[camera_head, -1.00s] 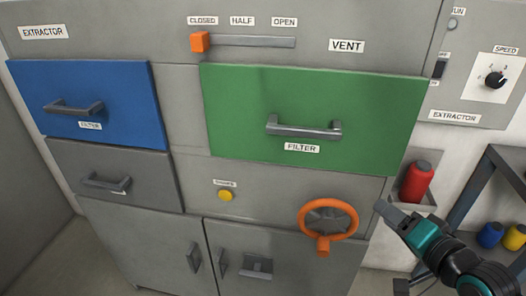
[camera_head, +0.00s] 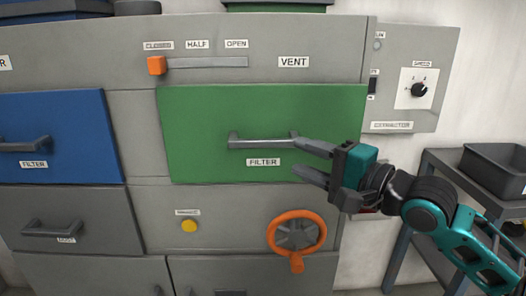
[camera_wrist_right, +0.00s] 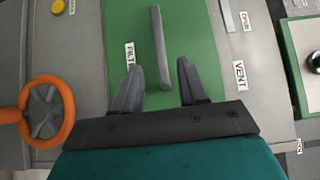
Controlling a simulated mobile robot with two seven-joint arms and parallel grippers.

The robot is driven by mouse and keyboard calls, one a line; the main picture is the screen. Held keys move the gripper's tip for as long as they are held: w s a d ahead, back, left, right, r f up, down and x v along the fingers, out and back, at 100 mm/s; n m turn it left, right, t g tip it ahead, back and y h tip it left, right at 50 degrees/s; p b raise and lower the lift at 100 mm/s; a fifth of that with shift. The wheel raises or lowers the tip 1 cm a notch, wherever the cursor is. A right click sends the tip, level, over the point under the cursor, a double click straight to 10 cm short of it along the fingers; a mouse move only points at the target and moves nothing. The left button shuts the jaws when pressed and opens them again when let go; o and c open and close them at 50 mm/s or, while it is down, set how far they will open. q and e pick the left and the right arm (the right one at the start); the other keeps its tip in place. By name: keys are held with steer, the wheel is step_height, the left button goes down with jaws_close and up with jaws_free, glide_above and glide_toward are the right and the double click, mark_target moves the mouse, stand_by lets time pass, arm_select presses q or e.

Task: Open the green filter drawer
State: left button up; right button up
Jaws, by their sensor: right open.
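The green filter drawer (camera_head: 205,115) has a flat green front with a FILTER label (camera_head: 263,162) and looks closed. Its grey bar handle (camera_head: 258,142) runs horizontally above the label. My right gripper (camera_head: 302,158) comes from the right, its open fingers at the right end of the handle. In the right wrist view the handle (camera_wrist_right: 158,48) lies lengthwise between the two fingers of the gripper (camera_wrist_right: 159,82), against the green front (camera_wrist_right: 196,25). I cannot tell whether a finger touches it. My left gripper is not in view.
A blue filter drawer (camera_head: 60,120) is to the left. Above is the VENT slider with an orange knob (camera_head: 156,65). Below are a yellow button (camera_head: 189,226) and an orange handwheel (camera_head: 322,232). A shelf with a grey bin (camera_head: 497,165) stands at the right.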

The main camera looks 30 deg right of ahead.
mark_target(268, 145)
steer(key=shift+x, duration=5.15)
jaws_close()
